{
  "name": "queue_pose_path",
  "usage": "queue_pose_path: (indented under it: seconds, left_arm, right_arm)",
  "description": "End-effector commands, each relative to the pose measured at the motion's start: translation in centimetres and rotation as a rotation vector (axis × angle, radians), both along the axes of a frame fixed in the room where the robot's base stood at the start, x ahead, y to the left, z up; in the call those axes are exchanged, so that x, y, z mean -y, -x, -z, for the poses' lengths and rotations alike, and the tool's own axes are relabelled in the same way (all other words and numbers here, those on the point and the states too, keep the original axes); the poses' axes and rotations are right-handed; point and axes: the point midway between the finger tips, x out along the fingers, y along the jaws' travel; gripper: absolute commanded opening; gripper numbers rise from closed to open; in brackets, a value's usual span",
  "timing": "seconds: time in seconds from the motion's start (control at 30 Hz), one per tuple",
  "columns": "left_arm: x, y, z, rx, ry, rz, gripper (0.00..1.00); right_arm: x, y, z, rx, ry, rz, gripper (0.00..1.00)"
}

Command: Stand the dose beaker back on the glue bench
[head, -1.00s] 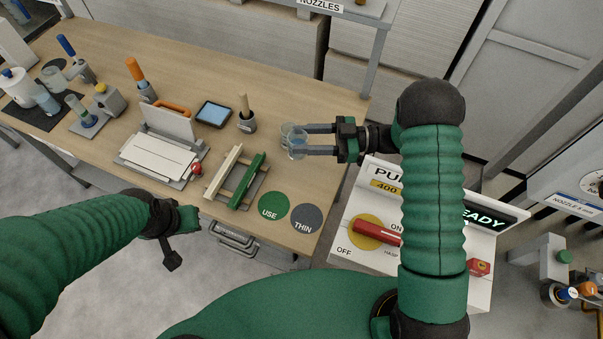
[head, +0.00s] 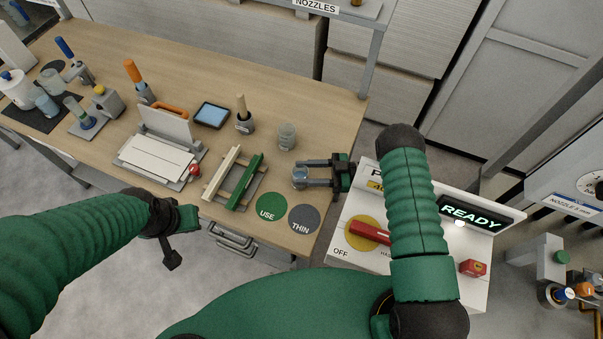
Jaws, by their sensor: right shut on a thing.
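A small clear beaker with bluish contents (head: 299,174), which I take as the dose beaker, is between the fingers of my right gripper (head: 302,175). The gripper is shut on it, over the right part of the wooden glue bench (head: 325,150). I cannot tell whether its base touches the bench top. A second clear cup (head: 287,136) stands upright on the bench just behind it, apart from the gripper. My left gripper (head: 176,240) hangs in front of the bench's near edge, away from the beaker; its finger opening is unclear.
Green USE disc (head: 270,206) and grey THIN disc (head: 304,219) lie near the front edge. A green clamp rack (head: 246,182), brush pot (head: 244,122) and tablet (head: 212,115) stand left. The READY panel (head: 472,212) is right of the bench.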

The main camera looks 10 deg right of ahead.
Motion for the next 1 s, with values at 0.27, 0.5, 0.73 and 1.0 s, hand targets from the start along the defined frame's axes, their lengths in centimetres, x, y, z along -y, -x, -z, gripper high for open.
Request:
queue_pose_path:
  seconds: [0.27,0.5,0.73,1.0]
  left_arm:
    - [0.0,0.0,0.6,0.0,0.0,0.001,0.0]
    - [0.0,0.0,0.6,0.0,0.0,0.001,0.0]
    - [0.0,0.0,-0.3,0.0,0.0,0.001,0.0]
    - [0.0,0.0,1.3,0.0,0.0,0.001,0.0]
  right_arm:
    - [-0.1,-0.1,0.6,-0.001,0.003,0.001,0.51]
    - [-0.3,-0.1,0.6,-0.001,0.005,0.001,0.65]
    - [-0.3,0.0,-0.4,-0.001,0.003,0.0,0.65]
    - [5.1,1.0,0.2,0.0,0.003,0.004,0.65]
